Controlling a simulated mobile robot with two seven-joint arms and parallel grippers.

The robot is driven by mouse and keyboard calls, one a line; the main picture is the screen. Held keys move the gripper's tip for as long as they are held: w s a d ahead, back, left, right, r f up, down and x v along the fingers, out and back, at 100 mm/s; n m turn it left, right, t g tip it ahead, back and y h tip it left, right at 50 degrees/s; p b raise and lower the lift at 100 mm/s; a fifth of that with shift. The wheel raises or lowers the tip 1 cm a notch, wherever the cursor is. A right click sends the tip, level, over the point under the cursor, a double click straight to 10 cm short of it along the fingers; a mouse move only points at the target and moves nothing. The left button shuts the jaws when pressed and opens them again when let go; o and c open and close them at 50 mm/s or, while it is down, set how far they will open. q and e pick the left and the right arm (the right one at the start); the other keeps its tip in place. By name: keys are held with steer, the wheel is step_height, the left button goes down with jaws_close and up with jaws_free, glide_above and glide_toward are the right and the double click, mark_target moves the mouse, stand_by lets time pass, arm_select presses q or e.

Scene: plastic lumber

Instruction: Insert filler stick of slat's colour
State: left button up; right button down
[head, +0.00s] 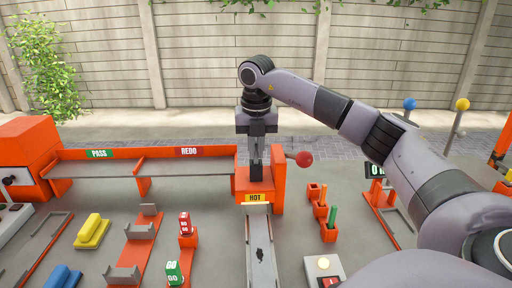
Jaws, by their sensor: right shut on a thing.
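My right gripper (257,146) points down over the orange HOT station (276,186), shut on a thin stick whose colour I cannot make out. Directly below is a dark block (257,173) in the station; I cannot tell whether the stick is inside it or only above it. A pale grey slat-like strip (259,232) runs from under the HOT label toward me, with a dark mark on it. An orange stepped rack (328,234) to the right holds a green stick (333,215) and a reddish stick (323,193). My left gripper is out of view.
A red-knobbed lever (303,159) sticks out right of the station. PASS and REDO shelves (185,167) extend left. Yellow (93,230) and blue (62,277) blocks, red and green label blocks, and a button box (324,268) stand on the table.

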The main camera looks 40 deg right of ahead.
steer(key=c, duration=1.1)
jaws_free()
step_height(320, 180, up, 7)
steer(key=shift+s+a, duration=0.3)
steer(key=shift+s, duration=0.05)
